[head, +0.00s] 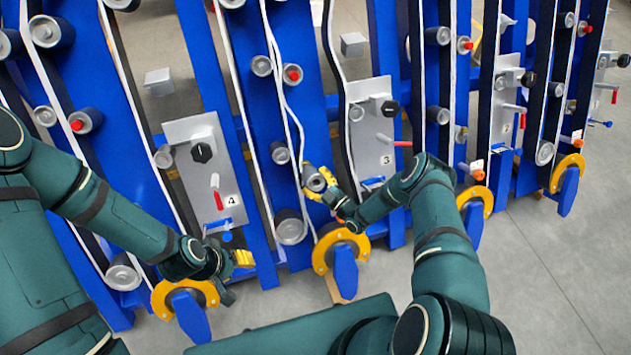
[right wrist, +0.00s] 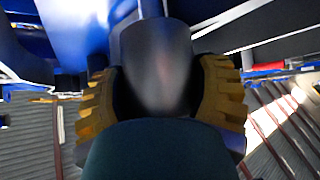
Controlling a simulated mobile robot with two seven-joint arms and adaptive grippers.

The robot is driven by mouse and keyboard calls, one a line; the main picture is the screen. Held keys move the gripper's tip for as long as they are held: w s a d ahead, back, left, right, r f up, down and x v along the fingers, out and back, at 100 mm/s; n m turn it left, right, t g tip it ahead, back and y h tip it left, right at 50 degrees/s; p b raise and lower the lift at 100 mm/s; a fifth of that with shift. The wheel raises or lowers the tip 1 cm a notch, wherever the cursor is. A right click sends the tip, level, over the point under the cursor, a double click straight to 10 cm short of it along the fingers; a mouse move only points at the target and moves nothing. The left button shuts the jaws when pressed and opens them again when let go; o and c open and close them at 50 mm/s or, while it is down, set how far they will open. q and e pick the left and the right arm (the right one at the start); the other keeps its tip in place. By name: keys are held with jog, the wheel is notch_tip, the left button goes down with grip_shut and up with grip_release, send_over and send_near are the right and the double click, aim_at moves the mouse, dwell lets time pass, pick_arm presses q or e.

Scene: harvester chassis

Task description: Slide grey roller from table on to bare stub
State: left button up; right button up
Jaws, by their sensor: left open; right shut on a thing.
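The grey roller (head: 316,183) is between the yellow fingers of my right gripper (head: 320,184), in front of a blue upright of the chassis. In the right wrist view the roller (right wrist: 155,65) fills the space between the two ridged yellow fingers (right wrist: 160,100), which press on its sides. I cannot tell whether the roller touches the chassis or is apart from it. No bare stub can be made out; it may be hidden behind the roller and gripper. My left gripper (head: 240,262) is open and empty, low before the chassis. No table is visible.
Blue uprights carry several mounted rollers (head: 291,228), white belts and grey plates with black knobs and red handles, such as plate 3 (head: 376,140) and plate 4 (head: 203,165). Yellow rings (head: 341,250) with blue tips stick out at the bottom. Grey floor (head: 550,270) at right is clear.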

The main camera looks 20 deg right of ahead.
jog(key=shift+w+f, duration=0.35)
jog(key=shift+w, duration=0.3)
jog(key=shift+w+f, duration=0.35)
jog(key=shift+w, duration=0.3)
jog(key=o, duration=1.3)
jog(key=shift+o, duration=0.2)
jog(key=shift+f, duration=0.1)
jog(key=v, duration=1.2)
